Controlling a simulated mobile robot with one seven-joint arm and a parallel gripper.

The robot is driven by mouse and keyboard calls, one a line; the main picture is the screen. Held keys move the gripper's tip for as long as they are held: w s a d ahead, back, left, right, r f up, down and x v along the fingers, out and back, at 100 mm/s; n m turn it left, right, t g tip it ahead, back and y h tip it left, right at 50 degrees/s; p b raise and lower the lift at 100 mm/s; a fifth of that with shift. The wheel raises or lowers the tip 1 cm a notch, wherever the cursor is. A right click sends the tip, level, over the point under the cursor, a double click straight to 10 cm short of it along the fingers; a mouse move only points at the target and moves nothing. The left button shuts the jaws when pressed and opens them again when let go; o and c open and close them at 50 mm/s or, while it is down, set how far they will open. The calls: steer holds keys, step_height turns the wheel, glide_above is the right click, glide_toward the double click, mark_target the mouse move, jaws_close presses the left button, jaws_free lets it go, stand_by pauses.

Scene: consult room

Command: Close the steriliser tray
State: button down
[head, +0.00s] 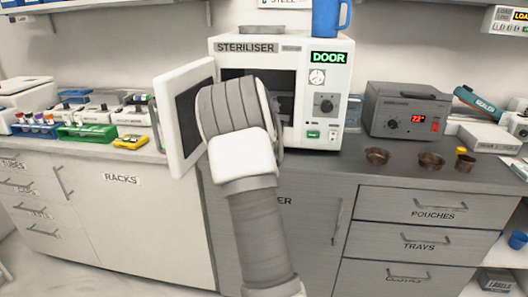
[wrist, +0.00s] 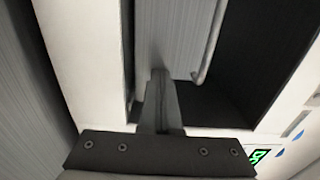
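The white steriliser (head: 311,50) stands on the worktop with a lit green DOOR sign. Its door (head: 186,112) hangs open to the left, with a dark inner panel. Behind my arm part of the dark opening shows. I cannot make out the tray for certain in either view. My gripper is hidden behind my own arm in the head view, in front of the opening. In the wrist view my gripper's fingers (wrist: 159,100) are together at the middle, with nothing visible between them. A white upright edge is to their left and a dark area to their right.
A grey box with a red display (head: 405,110) and several small brown bowls (head: 377,156) stand right of the steriliser. Green and white racks (head: 88,132) and a yellow item (head: 130,142) stand left. Drawers (head: 425,208) are below. A blue jug (head: 326,18) stands on top.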

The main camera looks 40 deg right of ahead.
steer(key=shift+w+d+f, duration=0.1)
steer(key=shift+w+d, duration=0.35)
steer(key=shift+d, duration=0.1)
steer(key=shift+r, duration=0.35)
steer(key=shift+d+r, duration=0.1)
steer(key=shift+b, duration=0.4)
